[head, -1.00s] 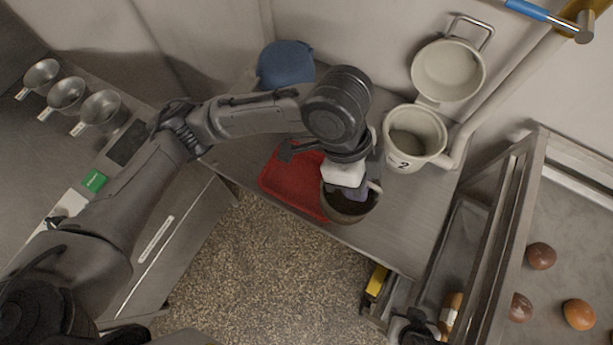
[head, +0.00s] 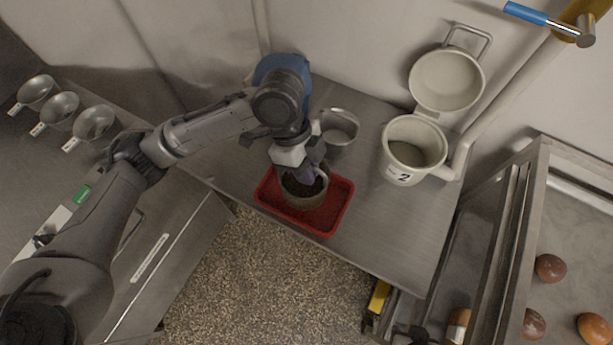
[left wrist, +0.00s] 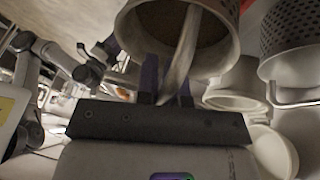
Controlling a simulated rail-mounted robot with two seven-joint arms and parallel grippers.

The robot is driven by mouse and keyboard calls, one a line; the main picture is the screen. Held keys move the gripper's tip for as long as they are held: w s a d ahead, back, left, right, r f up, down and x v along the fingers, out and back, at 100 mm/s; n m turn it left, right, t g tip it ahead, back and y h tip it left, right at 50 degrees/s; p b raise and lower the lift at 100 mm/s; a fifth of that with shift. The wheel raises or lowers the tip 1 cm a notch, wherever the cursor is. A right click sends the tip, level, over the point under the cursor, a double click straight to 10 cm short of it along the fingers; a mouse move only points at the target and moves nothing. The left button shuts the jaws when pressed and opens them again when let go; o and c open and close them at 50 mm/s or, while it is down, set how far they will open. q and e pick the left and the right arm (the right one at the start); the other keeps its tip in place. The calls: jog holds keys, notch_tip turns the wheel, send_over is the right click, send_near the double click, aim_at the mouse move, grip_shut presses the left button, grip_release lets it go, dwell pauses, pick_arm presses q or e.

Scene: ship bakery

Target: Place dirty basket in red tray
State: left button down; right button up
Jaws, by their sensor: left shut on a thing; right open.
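The dirty basket (head: 302,194), a round metal cup with dark brown contents, is upright within the outline of the red tray (head: 336,212) in the head view. I cannot tell whether it touches the tray floor. My left gripper (head: 307,172) is shut on its handle. In the left wrist view the purple fingers (left wrist: 166,85) of my left gripper close around the handle of the dirty basket (left wrist: 150,30). My right gripper (left wrist: 110,48) shows small at the left of the left wrist view, with purple fingers apart.
A second metal basket (head: 338,129) stands behind the tray; its perforated wall shows in the left wrist view (left wrist: 290,35). A white pot marked 2 (head: 402,172) stands right of it. A blue object (head: 270,68) is behind my arm. The counter right of the tray is clear.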

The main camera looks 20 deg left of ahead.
aim_at(307, 193)
pick_arm(q)
jog(key=shift+f+b, duration=0.45)
jog(key=shift+f, duration=1.5)
jog(key=c, duration=1.7)
grip_release()
jog(key=shift+f, duration=0.1)
jog(key=o, duration=0.5)
jog(key=shift+c, duration=0.2)
